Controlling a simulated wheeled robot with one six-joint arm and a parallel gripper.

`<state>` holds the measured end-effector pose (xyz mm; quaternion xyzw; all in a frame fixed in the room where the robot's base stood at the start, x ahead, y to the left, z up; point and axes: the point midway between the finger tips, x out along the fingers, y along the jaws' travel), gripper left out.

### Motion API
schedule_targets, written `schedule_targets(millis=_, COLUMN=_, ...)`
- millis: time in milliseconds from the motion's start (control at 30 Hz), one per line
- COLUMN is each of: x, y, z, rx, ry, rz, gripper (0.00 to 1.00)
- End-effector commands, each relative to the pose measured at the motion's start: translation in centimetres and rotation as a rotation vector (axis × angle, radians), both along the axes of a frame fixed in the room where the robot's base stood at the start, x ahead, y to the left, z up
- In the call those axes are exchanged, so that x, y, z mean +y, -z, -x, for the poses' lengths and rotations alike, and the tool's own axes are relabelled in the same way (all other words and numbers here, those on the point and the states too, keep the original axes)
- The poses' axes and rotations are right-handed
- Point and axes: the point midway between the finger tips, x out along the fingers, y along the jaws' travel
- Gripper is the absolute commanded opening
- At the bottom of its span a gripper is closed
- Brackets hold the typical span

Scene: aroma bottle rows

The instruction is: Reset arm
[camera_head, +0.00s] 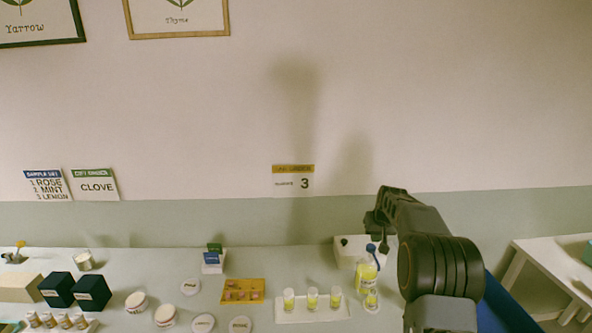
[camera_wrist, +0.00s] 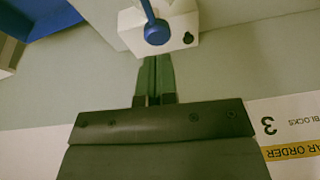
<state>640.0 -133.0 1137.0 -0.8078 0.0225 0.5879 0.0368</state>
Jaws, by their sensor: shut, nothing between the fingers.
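My gripper (camera_head: 375,225) is raised in front of the wall, above the back right of the table, in the head view. In the wrist view its two fingers (camera_wrist: 154,78) are together with nothing between them. The fingertips point toward a white box (camera_wrist: 172,32) with a black knob; whether they touch it I cannot tell. A blue round-ended tool (camera_wrist: 155,30) shows in front of that box. The box also stands at the table's back right in the head view (camera_head: 346,245), beside a bottle of yellow liquid (camera_head: 364,275).
A white tray (camera_head: 313,317) holds several small yellow-filled glasses. An orange tray (camera_head: 243,291), round white lidded jars (camera_head: 136,302) and dark boxes (camera_head: 91,292) stand further left. A wall card (camera_head: 293,181) reads 3. A white side table (camera_head: 545,252) stands at right.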

Motion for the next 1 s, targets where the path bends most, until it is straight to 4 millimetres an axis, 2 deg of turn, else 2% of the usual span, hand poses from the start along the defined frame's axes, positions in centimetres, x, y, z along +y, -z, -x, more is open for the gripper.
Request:
schedule_targets(millis=100, x=1.5, y=0.6, z=4.4, rx=0.070, ry=0.035, rz=-0.014, gripper=0.00)
schedule_targets(millis=167, x=2.7, y=0.2, z=7.1, rx=0.094, ry=0.047, rz=-0.017, gripper=0.00)
schedule_targets(millis=400, x=7.6, y=-1.8, z=19.1, rx=0.119, ry=0.053, rz=-0.005, gripper=0.00)
schedule_targets(millis=600, x=10.6, y=-1.9, z=27.8, rx=0.080, ry=0.023, rz=0.013, gripper=0.00)
schedule_targets(millis=700, x=11.5, y=-1.7, z=30.8, rx=0.046, ry=-0.003, rz=0.021, gripper=0.00)
schedule_targets(millis=800, x=12.1, y=-1.7, z=32.7, rx=0.004, ry=-0.027, rz=0.028, gripper=0.00)
schedule_targets(millis=1000, x=13.0, y=-3.1, z=34.0, rx=-0.085, ry=-0.055, rz=0.032, gripper=0.00)
